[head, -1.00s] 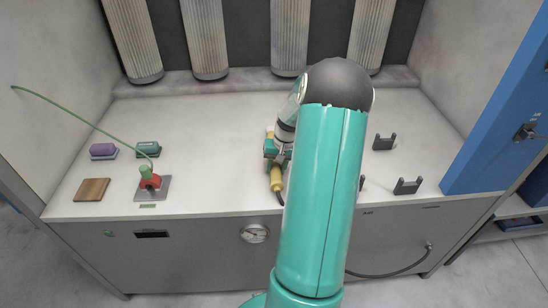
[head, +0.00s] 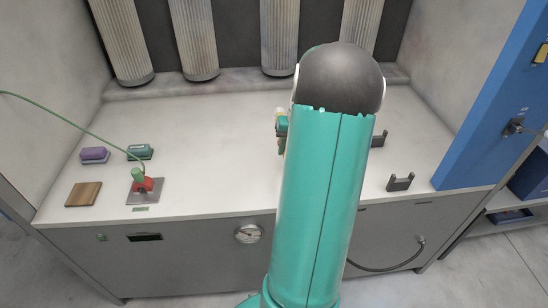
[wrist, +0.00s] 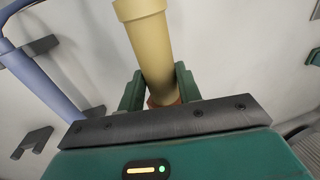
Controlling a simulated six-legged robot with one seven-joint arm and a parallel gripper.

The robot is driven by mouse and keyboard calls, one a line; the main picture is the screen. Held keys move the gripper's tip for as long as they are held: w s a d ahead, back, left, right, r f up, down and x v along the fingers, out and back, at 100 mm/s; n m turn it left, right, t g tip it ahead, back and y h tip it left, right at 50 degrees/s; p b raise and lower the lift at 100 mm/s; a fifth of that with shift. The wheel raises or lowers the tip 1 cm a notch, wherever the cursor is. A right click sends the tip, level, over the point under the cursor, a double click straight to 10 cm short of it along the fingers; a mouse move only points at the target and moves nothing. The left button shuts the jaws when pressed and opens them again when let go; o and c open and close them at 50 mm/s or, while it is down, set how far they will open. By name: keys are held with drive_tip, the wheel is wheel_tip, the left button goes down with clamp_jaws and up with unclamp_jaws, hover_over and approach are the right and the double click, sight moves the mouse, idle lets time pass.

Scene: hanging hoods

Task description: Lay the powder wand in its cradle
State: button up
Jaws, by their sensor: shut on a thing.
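The powder wand (wrist: 150,45) shows in the wrist view as a pale yellow cylinder with an orange-brown part near my gripper's palm. My gripper (wrist: 158,84) is shut on it, with a green finger on each side. In the head view my arm hides most of the gripper and wand. Dark cradle brackets stand on the bench at right, one nearer the front (head: 400,182) and one farther back (head: 379,139), partly behind my arm. In the wrist view, dark brackets show at left (wrist: 33,141). The held wand is apart from these.
A lavender-blue tube (wrist: 38,72) runs beside two brackets at left in the wrist view; I cannot tell if it rests in them. A red-and-green device (head: 143,184), purple block (head: 94,155), green block (head: 140,152) and wooden block (head: 84,194) stand at left. Hoods (head: 279,38) hang behind.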

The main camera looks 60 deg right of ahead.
drive_tip(key=s+d+r, duration=0.2)
drive_tip(key=s+r, duration=0.5)
drive_tip(key=r, duration=0.1)
drive_tip(key=shift+d, duration=0.35)
idle(0.4)
